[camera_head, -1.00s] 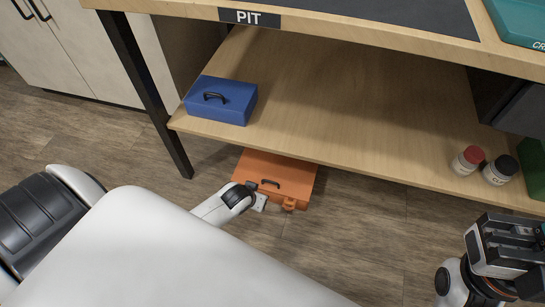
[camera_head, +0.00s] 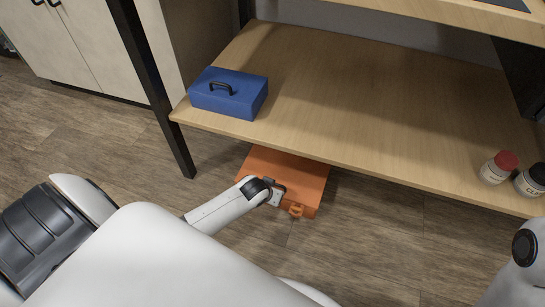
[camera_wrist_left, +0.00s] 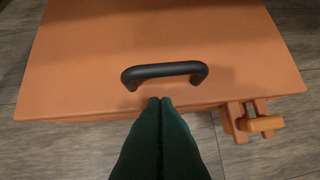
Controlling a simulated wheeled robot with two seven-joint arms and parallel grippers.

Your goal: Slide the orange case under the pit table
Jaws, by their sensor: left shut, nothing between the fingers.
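The orange case (camera_head: 296,172) lies flat on the floor in the head view, its far part hidden beneath the lower shelf of the pit table (camera_head: 385,158). Its near part sticks out past the shelf's front edge. In the left wrist view the case (camera_wrist_left: 165,40) fills the upper picture, with a black handle (camera_wrist_left: 164,72) and an orange latch (camera_wrist_left: 252,122) at its near edge. My left gripper (camera_wrist_left: 160,101) is shut and empty, fingertips at the near edge just below the handle; whether they touch is unclear. My right gripper is outside the view.
A blue case (camera_head: 229,94) stands on the shelf's left end. Two jars, one red-lidded (camera_head: 498,167) and one black-lidded (camera_head: 531,180), stand at its right. A dark table leg (camera_head: 154,92) rises left of the orange case. Floor (camera_head: 380,235) in front is clear.

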